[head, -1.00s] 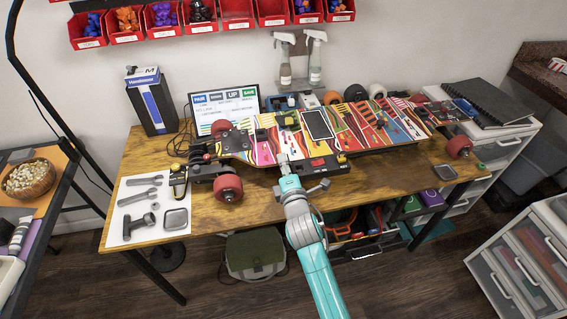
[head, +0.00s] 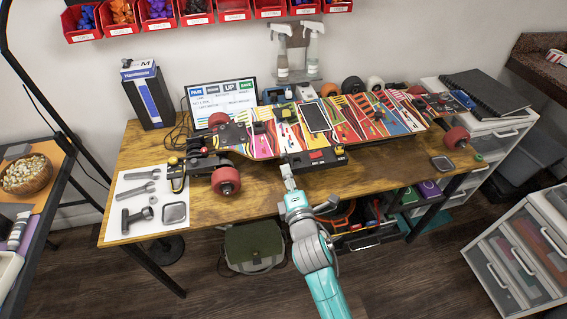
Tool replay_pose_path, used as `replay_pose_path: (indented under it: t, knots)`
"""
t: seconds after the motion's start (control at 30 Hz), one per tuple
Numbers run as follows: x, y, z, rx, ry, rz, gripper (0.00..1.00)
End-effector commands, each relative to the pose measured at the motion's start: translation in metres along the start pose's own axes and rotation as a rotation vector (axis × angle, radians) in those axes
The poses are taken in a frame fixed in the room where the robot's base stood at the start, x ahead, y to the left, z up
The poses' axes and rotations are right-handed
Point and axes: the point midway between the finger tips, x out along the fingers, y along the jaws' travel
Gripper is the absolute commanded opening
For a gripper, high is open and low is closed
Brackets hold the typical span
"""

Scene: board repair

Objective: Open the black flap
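A long, colourfully striped skateboard (head: 375,120) with red wheels lies across the wooden workbench. A black panel (head: 330,163) with a red patch and a small yellow piece sits at the board's near edge, around its middle. It looks like the black flap, but I cannot tell whether it is shut or ajar. My gripper (head: 288,174) is just in front of the panel's left end, over the bench's front part. Its fingertips are small and I cannot tell whether they are apart or touching the panel. I see nothing held in them.
A white sheet with wrenches and a hammer (head: 138,218) lies at the bench's left. A metal tray (head: 174,212) lies on that sheet. Bare wood (head: 235,209) lies left of my gripper.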

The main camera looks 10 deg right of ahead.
Motion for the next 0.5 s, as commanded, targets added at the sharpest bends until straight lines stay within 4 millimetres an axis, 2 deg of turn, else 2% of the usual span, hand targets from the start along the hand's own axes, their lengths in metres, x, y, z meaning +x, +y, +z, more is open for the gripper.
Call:
replay_pose_path:
  t: [0.03, 0.2, 0.5]
  knots:
    - [-0.010, -0.001, 0.000, -0.001, 0.001, -0.002, 0.24]
    - [-0.031, -0.001, -0.001, -0.001, 0.001, -0.001, 0.24]
    - [-0.044, 0.000, 0.000, 0.000, 0.000, 0.000, 0.24]
